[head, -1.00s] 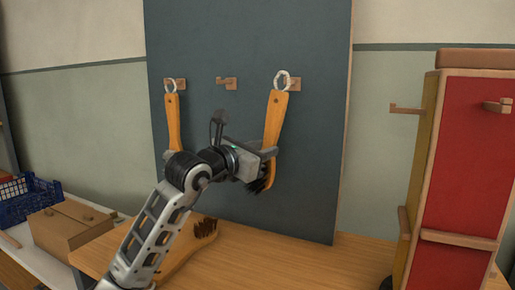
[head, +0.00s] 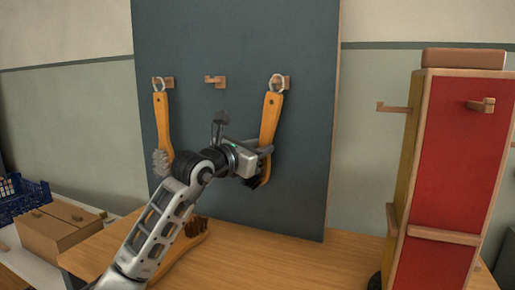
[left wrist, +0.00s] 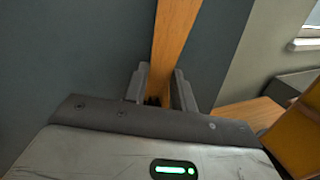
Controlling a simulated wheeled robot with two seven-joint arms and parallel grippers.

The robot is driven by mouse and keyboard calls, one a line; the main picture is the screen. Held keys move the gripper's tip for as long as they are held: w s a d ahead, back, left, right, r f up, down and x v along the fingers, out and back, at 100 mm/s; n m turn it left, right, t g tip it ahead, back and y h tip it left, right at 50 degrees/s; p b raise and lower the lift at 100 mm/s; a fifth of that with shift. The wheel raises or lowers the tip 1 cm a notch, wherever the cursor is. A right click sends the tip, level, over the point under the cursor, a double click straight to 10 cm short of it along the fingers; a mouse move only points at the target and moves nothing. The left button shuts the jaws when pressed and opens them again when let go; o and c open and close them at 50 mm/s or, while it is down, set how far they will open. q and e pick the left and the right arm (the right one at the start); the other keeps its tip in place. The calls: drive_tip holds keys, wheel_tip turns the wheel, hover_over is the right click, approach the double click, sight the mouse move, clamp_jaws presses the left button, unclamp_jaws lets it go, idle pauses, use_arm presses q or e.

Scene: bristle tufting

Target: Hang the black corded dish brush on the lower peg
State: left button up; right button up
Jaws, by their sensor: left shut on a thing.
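The black-bristled dish brush (head: 270,125) has a long wooden handle and a pale cord loop (head: 277,82) at its top. It hangs nearly upright, slightly tilted, before the dark board. My left gripper (head: 264,158) is shut on its lower handle, just above the dark bristles; the handle also shows between the fingers in the left wrist view (left wrist: 172,45). The loop is at the board's right peg (head: 286,82); I cannot tell whether it is around the peg or just in front. My right gripper is not in view.
A grey-bristled brush (head: 162,120) hangs at the left peg. The middle peg (head: 215,82) is bare. A brown-bristled brush (head: 190,236) lies on the table (head: 290,265), partly behind my arm. A red cabinet (head: 450,160) with pegs stands right; a blue crate (head: 20,198) is left.

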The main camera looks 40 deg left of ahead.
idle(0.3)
use_arm(q)
drive_tip(key=o, duration=1.1)
drive_tip(key=shift+s, duration=0.15)
drive_tip(key=shift+s+a+b, duration=0.1)
drive_tip(key=shift+s+b, duration=1.7)
drive_tip(key=shift+s, duration=1.55)
